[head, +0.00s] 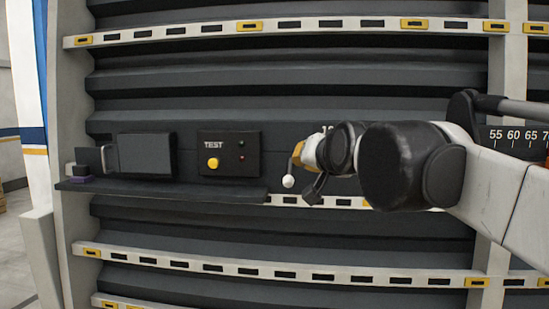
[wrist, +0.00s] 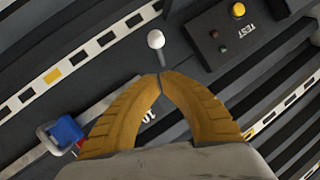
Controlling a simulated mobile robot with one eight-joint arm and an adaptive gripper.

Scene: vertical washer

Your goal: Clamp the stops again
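A lever with a white ball knob (head: 288,181) stands out from the dark washer front, right of the test box. The knob also shows in the wrist view (wrist: 156,39), its short stem running to my fingertips. My gripper (head: 299,153) is at the stem's upper part in the head view. In the wrist view its yellow fingers (wrist: 161,76) come together at the tips. I cannot tell whether the stem is pinched between them or only beside them. A blue block in a grey metal frame (wrist: 66,131) sits on the pale scale strip (wrist: 98,108), marked 10; it may be a stop.
The TEST box (head: 229,153) has a yellow button and small red and green lights. A dark box (head: 146,156) is left of it, above a narrow shelf (head: 160,190). Slotted rails (head: 290,271) cross the ribbed front. A numbered scale (head: 518,138) is at right, behind my arm.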

